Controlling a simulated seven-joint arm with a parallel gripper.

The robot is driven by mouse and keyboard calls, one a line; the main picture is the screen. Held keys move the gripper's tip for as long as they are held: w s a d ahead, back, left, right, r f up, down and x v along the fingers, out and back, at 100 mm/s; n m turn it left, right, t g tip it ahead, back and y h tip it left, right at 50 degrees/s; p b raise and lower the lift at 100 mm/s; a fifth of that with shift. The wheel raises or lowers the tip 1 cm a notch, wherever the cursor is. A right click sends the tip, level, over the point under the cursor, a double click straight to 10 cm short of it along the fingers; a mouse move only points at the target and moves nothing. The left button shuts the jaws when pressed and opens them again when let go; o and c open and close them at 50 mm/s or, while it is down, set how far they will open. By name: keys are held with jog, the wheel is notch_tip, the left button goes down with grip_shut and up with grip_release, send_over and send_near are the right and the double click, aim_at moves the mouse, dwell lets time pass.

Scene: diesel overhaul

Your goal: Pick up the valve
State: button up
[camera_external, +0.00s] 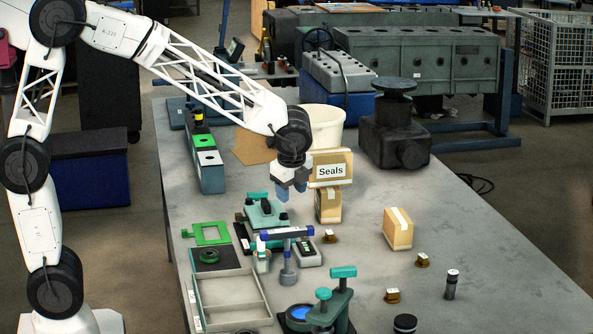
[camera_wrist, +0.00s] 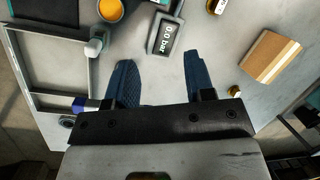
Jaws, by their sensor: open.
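My gripper (camera_external: 290,191) hangs over the bench, jaws pointing down, above the teal fixture and in front of the Seals box. In the wrist view its two blue fingers (camera_wrist: 160,80) are wide apart with only bare grey bench visible between them. I cannot tell for certain which part is the valve. Small brass parts (camera_external: 392,296), (camera_external: 422,260) and (camera_external: 330,236) lie on the bench; one also shows in the wrist view (camera_wrist: 235,91), right of my right finger. A dark cylinder with a pale top (camera_external: 452,284) stands farther right.
A grey tray (camera_external: 265,312) lies at the left, with a blue-topped grey post (camera_external: 287,273) beside it. A display (camera_wrist: 166,33) reads 0.0 bar. The Seals box (camera_external: 331,168), a cardboard box (camera_external: 398,229) and a teal-handled fixture (camera_external: 333,312) stand around. The bench's right side is mostly clear.

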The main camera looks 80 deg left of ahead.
aim_at(331, 233)
jog(key=w+a+f+m+y, duration=0.1)
jog(key=w+a+f+m, duration=0.3)
jog(key=w+f, duration=0.6)
jog(key=w+m, duration=0.1)
jog(key=w, duration=0.2)
jog(key=shift+a+g, duration=0.15)
jog(key=shift+g, duration=0.15)
jog(key=shift+f, duration=0.15)
jog(key=shift+x, duration=1.25)
jog(key=shift+x, duration=2.6)
jog(key=shift+s, duration=0.1)
grip_shut()
